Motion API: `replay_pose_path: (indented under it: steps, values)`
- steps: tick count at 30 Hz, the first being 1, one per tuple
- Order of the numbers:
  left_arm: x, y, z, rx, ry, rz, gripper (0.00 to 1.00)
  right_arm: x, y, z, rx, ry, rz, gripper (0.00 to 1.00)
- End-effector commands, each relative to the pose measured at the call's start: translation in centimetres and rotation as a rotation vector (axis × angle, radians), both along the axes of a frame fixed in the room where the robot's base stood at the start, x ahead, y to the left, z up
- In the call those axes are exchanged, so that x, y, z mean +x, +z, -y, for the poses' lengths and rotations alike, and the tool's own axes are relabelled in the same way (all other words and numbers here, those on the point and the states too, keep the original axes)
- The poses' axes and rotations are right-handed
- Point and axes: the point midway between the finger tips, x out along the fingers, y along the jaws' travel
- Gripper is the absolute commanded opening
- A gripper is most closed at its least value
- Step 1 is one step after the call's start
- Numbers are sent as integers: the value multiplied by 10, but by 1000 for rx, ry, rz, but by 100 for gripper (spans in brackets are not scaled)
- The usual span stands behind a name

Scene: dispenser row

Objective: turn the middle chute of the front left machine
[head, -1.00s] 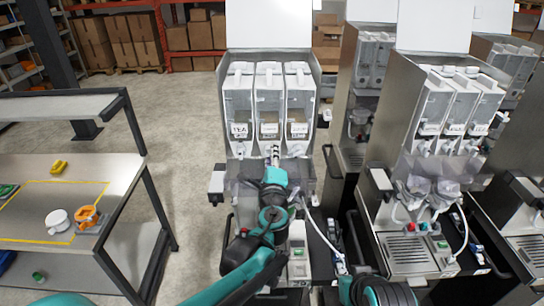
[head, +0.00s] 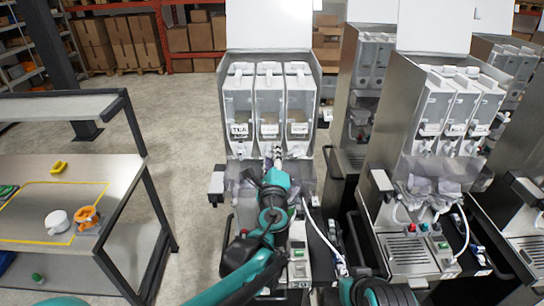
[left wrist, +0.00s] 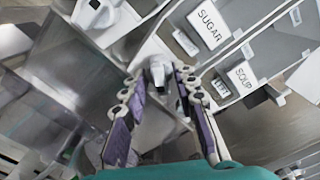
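The front left machine (head: 228,165) stands in the middle of the head view, with three canisters side by side labelled tea, sugar and soup. In the left wrist view the middle chute (left wrist: 158,74), a pale spout near the SUGAR label (left wrist: 210,22), lies between the fingertips of my left gripper (left wrist: 158,82). The fingers are apart, one on each side of it; I cannot tell whether either touches. In the head view my left gripper (head: 275,156) is at chute height and hides much of the middle chute. My right gripper is not in view.
A second machine (head: 402,190) stands close on the right, with more machines behind it. A steel table (head: 120,180) on the left holds a white cup (head: 56,221) and an orange item (head: 87,219). The floor between table and machine is clear.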

Motion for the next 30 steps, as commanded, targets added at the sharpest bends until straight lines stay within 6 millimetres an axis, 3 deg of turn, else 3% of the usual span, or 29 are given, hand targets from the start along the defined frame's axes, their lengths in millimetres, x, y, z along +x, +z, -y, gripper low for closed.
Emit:
replay_pose_path:
  steps: [11,24,30]
  values:
    - [-7,1,0,1,0,1,31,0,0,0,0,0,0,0]
    - [-95,0,1,1,-3,1,31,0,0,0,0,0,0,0]
    - [-117,0,1,1,-1,0,31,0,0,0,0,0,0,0]
